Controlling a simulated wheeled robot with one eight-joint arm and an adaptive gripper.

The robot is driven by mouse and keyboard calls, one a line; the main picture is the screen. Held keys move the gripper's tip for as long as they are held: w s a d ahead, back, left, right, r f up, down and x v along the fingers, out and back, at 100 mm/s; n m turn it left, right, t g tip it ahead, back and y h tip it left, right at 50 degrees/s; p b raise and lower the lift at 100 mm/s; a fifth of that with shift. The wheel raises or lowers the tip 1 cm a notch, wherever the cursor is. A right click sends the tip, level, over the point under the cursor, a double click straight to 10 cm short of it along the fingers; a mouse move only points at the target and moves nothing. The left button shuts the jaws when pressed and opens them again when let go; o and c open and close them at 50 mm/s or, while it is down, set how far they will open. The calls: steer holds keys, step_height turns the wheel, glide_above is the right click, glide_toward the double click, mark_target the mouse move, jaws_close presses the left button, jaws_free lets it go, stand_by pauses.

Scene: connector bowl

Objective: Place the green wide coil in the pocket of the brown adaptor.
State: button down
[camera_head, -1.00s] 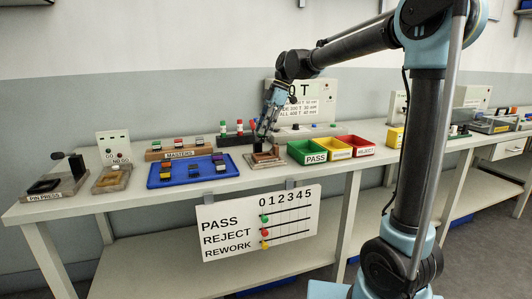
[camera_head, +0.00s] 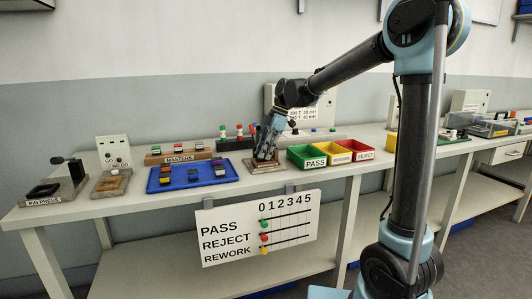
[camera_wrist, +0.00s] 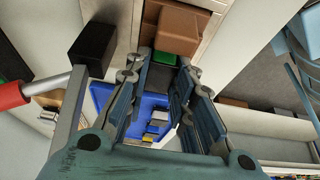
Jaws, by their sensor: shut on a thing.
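My gripper (camera_head: 265,156) is low over the brown adaptor (camera_head: 252,163) on the bench, in front of the panel and left of the green bin. In the wrist view my gripper (camera_wrist: 163,65) is shut on the green wide coil (camera_wrist: 164,57), which shows a green strip with a dark part nearer me. A brown block (camera_wrist: 179,27), seemingly part of the adaptor, is right beyond the coil. The fingers hide most of the adaptor in the head view. I cannot tell whether the coil is inside the pocket or just above it.
Green (camera_head: 306,156), yellow (camera_head: 335,158) and red (camera_head: 362,156) bins stand close to the right. A blue tray (camera_head: 220,179) with several connectors is to the left. A rack with red and green-topped pieces (camera_head: 238,141) stands behind left.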

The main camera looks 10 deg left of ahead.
steer(key=c, duration=1.4)
jaws_free()
steer(key=shift+o, duration=0.2)
steer(key=v, duration=1.2)
steer(key=s+d+f+m+t, duration=0.1)
steer(key=s+d+f+m, duration=0.15)
steer(key=d, duration=0.35)
steer(key=s+d+f+m+t, duration=0.1)
steer(key=s+d+m, duration=0.25)
steer(key=d, duration=0.25)
steer(key=s+d+f+m+t+h, duration=0.1)
steer(key=s+d+f+m+h, duration=0.1)
steer(key=s+d+f+m, duration=0.7)
steer(key=s+d+f+m+t+h, duration=0.1)
steer(key=s+d+f+m+h, duration=0.1)
steer(key=s+d+f+m, duration=0.7)
steer(key=s+d+f, duration=0.2)
steer(key=d+f, duration=0.3)
steer(key=d, duration=0.1)
steer(key=shift+d+f+t, duration=0.2)
steer(key=shift+d+t, duration=0.05)
steer(key=shift+t, duration=0.05)
